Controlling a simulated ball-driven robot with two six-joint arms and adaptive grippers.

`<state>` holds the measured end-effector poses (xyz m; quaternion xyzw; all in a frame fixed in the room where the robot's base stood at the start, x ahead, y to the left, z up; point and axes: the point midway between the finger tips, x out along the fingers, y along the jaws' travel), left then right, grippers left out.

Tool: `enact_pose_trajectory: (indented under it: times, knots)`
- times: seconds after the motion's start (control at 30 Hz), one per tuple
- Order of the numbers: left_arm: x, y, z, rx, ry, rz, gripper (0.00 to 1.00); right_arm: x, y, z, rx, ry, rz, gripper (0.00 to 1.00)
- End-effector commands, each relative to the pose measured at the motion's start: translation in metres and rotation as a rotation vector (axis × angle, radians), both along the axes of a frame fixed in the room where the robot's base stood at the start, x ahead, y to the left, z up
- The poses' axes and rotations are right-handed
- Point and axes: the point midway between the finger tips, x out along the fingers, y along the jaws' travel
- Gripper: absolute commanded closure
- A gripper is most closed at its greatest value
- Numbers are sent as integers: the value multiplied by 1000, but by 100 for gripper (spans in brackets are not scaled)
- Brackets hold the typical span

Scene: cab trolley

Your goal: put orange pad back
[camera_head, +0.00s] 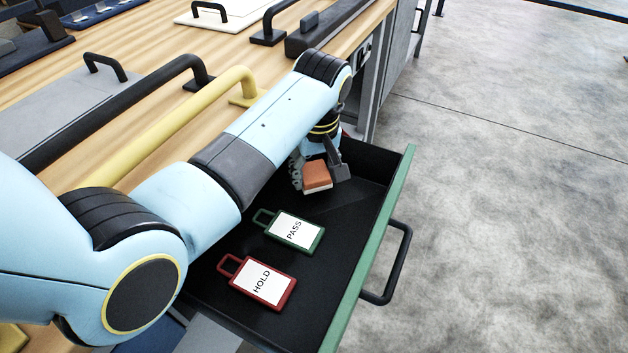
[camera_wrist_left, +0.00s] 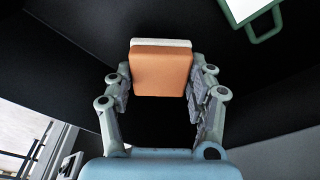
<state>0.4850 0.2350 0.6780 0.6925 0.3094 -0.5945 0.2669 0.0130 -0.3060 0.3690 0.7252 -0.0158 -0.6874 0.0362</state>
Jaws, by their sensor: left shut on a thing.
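The orange pad (camera_head: 317,174) is a small orange block with a white layer on one face. My left gripper (camera_head: 318,178) is shut on it, inside the open drawer (camera_head: 336,223) near its far end. In the left wrist view the pad (camera_wrist_left: 161,73) sits between the two fingers of the left gripper (camera_wrist_left: 160,92), its white layer at the top edge. I cannot tell whether the pad touches the drawer floor. My right gripper is in neither view.
A green PASS tag (camera_head: 294,230) and a red HOLD tag (camera_head: 262,281) lie in the drawer. The drawer has a green front and black handle (camera_head: 388,264). The wooden top (camera_head: 148,84) carries a yellow handle (camera_head: 190,114) and dark bars. Grey floor is clear at right.

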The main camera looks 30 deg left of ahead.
Motion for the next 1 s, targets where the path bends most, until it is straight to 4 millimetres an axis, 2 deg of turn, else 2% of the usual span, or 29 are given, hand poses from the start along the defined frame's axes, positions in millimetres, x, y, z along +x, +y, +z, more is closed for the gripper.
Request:
enact_pose_trajectory:
  times: [0.1, 0.17, 0.5, 0.53, 0.7, 1.0]
  knots:
    - [-1, 0, -24, 1, 4, -1, 74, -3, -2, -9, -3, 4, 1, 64]
    - [-1, 0, -29, 1, 4, -1, 74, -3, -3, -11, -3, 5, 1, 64]
    - [0, 0, -30, 1, 1, -1, 74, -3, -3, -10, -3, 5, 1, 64]
    - [0, 0, -31, 1, 1, -1, 43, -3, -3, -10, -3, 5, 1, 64]
    - [0, 0, -30, 1, 1, -1, 21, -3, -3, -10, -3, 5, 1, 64]
    - [0, 0, -29, 0, 0, 0, 21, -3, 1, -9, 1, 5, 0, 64]
